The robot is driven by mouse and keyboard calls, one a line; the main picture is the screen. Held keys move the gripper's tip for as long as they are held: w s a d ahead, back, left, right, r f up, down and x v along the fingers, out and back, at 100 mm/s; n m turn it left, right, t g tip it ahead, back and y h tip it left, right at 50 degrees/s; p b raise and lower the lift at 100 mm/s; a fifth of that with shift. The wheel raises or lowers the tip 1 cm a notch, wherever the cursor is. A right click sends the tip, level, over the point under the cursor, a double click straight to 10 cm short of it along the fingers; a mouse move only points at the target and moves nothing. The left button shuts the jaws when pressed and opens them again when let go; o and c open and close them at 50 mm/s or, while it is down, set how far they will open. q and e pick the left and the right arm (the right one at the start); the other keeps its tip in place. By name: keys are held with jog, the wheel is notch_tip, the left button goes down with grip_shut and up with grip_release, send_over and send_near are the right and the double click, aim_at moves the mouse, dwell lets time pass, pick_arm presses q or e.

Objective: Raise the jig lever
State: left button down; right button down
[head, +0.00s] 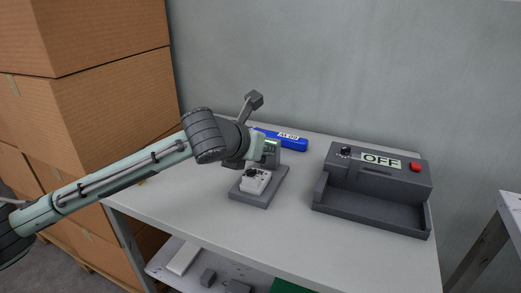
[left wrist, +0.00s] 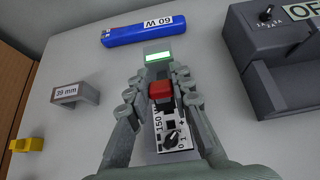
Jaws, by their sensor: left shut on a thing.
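The jig has a dark base (head: 262,200) on the table, with a small green-lit display (head: 271,147) at its back; the display also shows in the left wrist view (left wrist: 158,58). A white module (head: 255,182) with a black knob sits in the jig; it reads 150 W in the left wrist view (left wrist: 182,142). My left gripper (left wrist: 161,88) is shut on a red block, seemingly the jig lever's handle (left wrist: 160,91), over the module's display end. The lever's arm is hidden, so its angle cannot be told. My right gripper is not in view.
A dark control box (head: 378,165) with an OFF display, a knob and a red button stands right of the jig. A blue 60 W pack (head: 285,140) lies behind. A grey 39 mm bracket (left wrist: 76,92) and a yellow part (left wrist: 27,144) lie left. Cardboard boxes (head: 95,100) are stacked left.

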pick_arm(q)
jog(key=shift+w+g, duration=0.1)
jog(key=shift+g, duration=0.2)
jog(key=shift+r, duration=0.1)
jog(key=c, duration=1.3)
grip_release()
jog(key=v, duration=1.2)
jog(key=shift+d, duration=0.1)
